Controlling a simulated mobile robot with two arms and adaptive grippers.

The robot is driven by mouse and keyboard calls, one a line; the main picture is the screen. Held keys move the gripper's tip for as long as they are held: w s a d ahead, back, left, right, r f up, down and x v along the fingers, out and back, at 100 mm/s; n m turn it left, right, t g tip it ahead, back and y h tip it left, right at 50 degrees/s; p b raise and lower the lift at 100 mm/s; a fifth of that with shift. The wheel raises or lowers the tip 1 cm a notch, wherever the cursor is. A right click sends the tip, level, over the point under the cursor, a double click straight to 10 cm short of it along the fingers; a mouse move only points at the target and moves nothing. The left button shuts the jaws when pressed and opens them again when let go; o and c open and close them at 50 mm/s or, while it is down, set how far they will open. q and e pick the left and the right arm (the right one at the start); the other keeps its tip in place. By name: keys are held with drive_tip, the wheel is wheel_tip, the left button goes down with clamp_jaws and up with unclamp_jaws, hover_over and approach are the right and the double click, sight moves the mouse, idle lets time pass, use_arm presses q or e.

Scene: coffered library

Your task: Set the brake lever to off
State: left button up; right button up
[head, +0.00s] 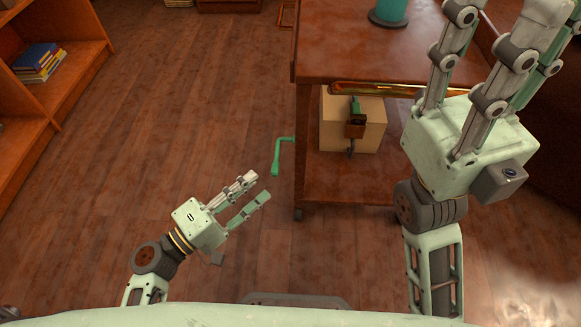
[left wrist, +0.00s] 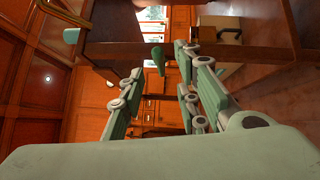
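A green cranked lever (head: 279,158) sticks out from the left side of a wooden cart (head: 420,45), its lower end bent downward. I take it to be the brake lever; no off mark is readable. My left gripper (head: 257,188) is open and empty, just below and left of the lever, with its fingers pointing toward it. In the left wrist view, a green upright piece (left wrist: 157,60) that looks like the lever shows beyond the gap between the open fingers (left wrist: 158,82). My right gripper (head: 506,8) is raised over the cart's right part, its fingers spread and empty.
The cart's lower shelf holds a pale box (head: 370,112) with a dark and green device (head: 355,125) in front of it. A green cylinder (head: 388,10) stands on the cart top. A bookshelf (head: 75,70) is at the left. The wooden floor between is clear.

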sight(275, 163)
use_arm(q)
drive_tip(key=x, duration=0.7)
drive_tip(key=shift+w+d+r+b, duration=0.1)
drive_tip(key=shift+w+d+b, duration=0.2)
drive_tip(key=shift+b, duration=0.1)
drive_tip(key=shift+c, duration=0.3)
clamp_jaws()
